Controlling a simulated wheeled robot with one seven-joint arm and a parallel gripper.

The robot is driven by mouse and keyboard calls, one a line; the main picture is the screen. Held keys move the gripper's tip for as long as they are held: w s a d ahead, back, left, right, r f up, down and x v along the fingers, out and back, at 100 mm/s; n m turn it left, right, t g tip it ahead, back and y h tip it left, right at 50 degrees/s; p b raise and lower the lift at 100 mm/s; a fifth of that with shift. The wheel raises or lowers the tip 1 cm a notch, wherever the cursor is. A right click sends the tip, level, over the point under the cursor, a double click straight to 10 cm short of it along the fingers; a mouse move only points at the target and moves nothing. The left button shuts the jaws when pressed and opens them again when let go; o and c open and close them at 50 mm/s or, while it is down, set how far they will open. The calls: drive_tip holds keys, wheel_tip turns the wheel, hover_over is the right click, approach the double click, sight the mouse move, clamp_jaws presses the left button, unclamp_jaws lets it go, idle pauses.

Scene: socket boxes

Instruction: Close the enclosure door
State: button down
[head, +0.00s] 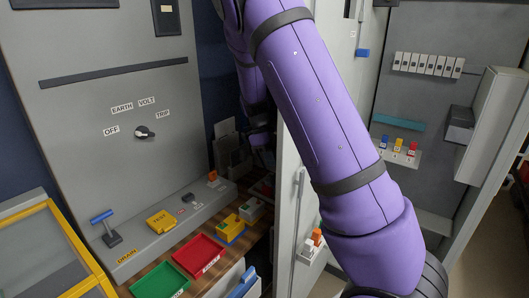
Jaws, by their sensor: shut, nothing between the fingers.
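The enclosure (484,55) is a grey cabinet at the right of the head view. Its interior shows, with a row of white breakers (428,65) and blue, red and yellow parts (398,147) on a ledge. A pale grey door-like panel (288,215) with a long vertical handle (298,205) stands at an angle left of this interior, leaving it exposed. My purple arm crosses in front of the panel and hides much of it. The arm's far end bends down left of the panel's edge. I cannot make out my gripper's fingers there, nor any contact with the panel.
A grey console (95,110) with a knob and switches stands at the left. Green (160,282) and red (200,256) trays and yellow blocks (251,210) crowd the wooden surface. A yellow-framed case (78,247) is at lower left. Floor shows at lower right.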

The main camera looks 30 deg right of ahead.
drive_tip(key=shift+s+d, duration=0.2)
drive_tip(key=shift+s, duration=0.3)
